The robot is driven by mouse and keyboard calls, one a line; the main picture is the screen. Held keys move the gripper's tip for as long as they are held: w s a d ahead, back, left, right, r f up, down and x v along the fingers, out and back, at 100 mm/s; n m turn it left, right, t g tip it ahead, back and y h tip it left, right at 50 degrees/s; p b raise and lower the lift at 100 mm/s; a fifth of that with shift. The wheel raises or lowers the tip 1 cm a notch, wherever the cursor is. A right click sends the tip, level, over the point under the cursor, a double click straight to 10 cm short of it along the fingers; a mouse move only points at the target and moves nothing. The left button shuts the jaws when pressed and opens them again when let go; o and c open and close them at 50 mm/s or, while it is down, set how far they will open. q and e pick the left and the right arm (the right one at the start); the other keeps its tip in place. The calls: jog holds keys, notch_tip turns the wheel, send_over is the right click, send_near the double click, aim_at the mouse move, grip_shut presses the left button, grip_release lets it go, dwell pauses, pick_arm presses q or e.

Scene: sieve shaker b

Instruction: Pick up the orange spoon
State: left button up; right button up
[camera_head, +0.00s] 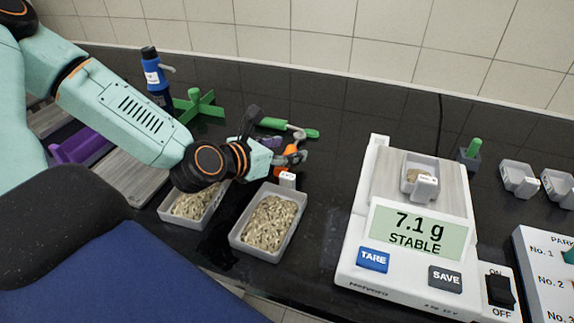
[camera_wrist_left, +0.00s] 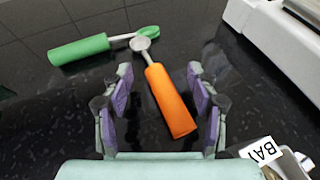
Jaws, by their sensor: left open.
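The orange spoon (camera_wrist_left: 170,103) lies on the black bench top in the left wrist view, with its orange handle toward me and its metal bowl pointing away. In the head view only part of its orange handle (camera_head: 291,158) shows behind my gripper. My left gripper (camera_wrist_left: 160,76) is open, with a finger on each side of the handle and visible gaps between. In the head view the left gripper (camera_head: 283,150) is over the spoon, beyond the trays. I cannot tell its exact height above the bench. My right gripper is in neither view.
A green-handled spoon (camera_wrist_left: 80,49) lies close to the orange spoon's bowl. Two grain-filled trays (camera_head: 236,238) (camera_head: 163,213) stand in front. A scale (camera_head: 345,235) reading 7.1 g stands right. A green cross-shaped piece (camera_head: 199,106) and a blue bottle (camera_head: 155,75) stand behind left.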

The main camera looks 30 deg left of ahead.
pick_arm(q)
jog(key=shift+b+x, duration=0.45)
jog(key=shift+x, duration=0.4)
jog(key=shift+s, duration=0.2)
jog(key=shift+c, duration=0.5)
jog(key=shift+w, duration=0.1)
grip_shut()
